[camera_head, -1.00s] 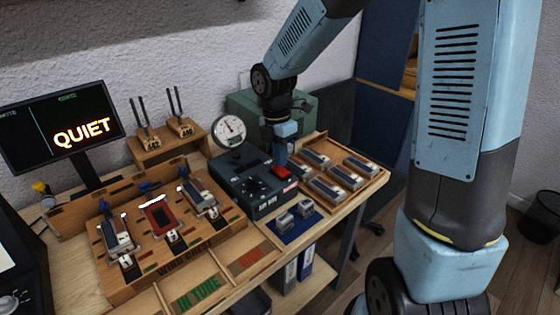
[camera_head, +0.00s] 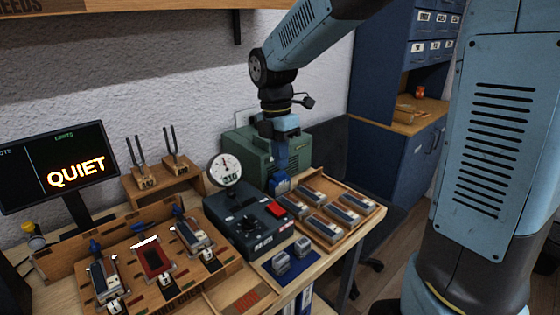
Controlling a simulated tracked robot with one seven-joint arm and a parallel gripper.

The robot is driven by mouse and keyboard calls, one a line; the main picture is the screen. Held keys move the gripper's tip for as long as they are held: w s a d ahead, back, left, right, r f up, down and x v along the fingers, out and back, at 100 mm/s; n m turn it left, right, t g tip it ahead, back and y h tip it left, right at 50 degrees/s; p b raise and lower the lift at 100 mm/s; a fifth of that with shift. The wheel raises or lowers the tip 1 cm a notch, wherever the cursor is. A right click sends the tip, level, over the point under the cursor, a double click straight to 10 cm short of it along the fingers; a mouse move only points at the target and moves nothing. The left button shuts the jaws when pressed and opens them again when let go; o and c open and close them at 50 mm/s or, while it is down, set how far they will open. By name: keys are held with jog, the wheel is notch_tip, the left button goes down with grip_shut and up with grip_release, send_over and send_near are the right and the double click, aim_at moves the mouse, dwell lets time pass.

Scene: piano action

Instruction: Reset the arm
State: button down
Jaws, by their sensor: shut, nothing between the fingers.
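My gripper (camera_head: 280,184) points down at the end of my blue arm, above the gap between the dark control box (camera_head: 245,220) and the wooden tray (camera_head: 372,213). Its fingers are shut with nothing visible between them. It is in front of the green machine (camera_head: 240,145). I cannot tell whether its tip touches anything below.
A wooden wind chest (camera_head: 225,245) with several reed blocks stands at the left. A round gauge (camera_head: 225,169), tuning forks (camera_head: 170,142) and a monitor (camera_head: 55,165) reading QUIET stand behind. Two metal blocks lie on a blue mat (camera_head: 299,268). A wooden shelf (camera_head: 120,18) hangs above.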

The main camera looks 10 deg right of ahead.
jog(key=s+d+r+m+t, duration=0.3)
jog(key=s+d+m, duration=0.5)
jog(key=m, duration=0.4)
jog(key=s+d+r+m+t, duration=0.3)
jog(key=s+d+m, duration=0.5)
jog(key=m, duration=0.5)
jog(key=shift+s+r+t+y, duration=0.35)
jog(key=shift+r+t+y, duration=0.05)
jog(key=shift+r, duration=0.5)
jog(key=shift+a, duration=0.1)
